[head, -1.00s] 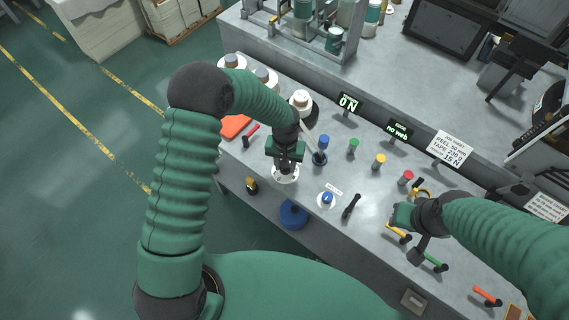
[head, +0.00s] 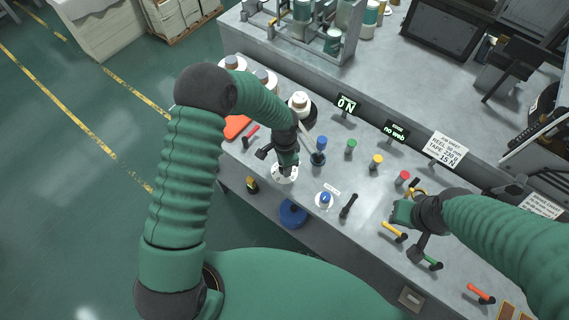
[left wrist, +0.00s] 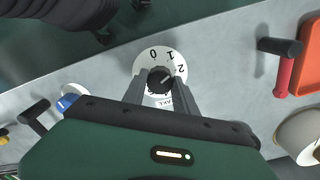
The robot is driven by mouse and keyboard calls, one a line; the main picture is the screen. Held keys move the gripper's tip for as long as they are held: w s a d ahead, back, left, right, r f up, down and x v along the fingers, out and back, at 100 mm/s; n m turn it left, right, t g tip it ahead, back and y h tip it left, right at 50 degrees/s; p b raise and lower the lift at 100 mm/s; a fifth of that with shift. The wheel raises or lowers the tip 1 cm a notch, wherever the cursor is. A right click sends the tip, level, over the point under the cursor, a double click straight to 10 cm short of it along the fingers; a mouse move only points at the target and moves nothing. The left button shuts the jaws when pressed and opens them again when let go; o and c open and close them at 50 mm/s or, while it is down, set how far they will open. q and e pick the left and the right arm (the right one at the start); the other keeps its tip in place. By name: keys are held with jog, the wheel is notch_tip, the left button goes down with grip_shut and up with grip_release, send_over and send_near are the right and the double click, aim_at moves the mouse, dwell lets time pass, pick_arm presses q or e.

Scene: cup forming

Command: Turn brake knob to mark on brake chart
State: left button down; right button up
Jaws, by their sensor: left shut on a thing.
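The brake knob (left wrist: 160,80) is a small black knob on a round white dial (left wrist: 152,56) with the numbers 0, 1 and 2 visible. Its label is partly covered. My left gripper (left wrist: 161,91) points down at the dial and is shut on the knob, one finger on each side. In the head view the left gripper (head: 285,167) hides the knob, and part of the white dial (head: 279,179) shows around it. A card (head: 542,207) at the right edge may be the brake chart; its text is too small to read. My right gripper (head: 416,240) hangs over the right levers, its jaws unclear.
Displays read "0 N" (head: 346,104) and "no web" (head: 396,131). A job sheet (head: 449,150) shows 15 N. A blue button (head: 325,198), a black lever (head: 348,206), a blue-topped post (head: 320,148) and a yellow lever (head: 394,231) stand on the bench.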

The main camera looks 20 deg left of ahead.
pick_arm(q)
jog(key=m, duration=0.2)
jog(key=m+p, duration=0.1)
jog(key=m, duration=0.2)
jog(key=shift+w+r, duration=0.1)
jog(key=shift+w, duration=0.1)
dwell(0.3)
jog(key=c, duration=1.4)
grip_release()
jog(key=o, duration=0.4)
jog(key=shift+o, duration=0.2)
notch_tip(320, 180, up, 17)
jog(key=b, duration=0.1)
jog(key=shift+f, duration=0.2)
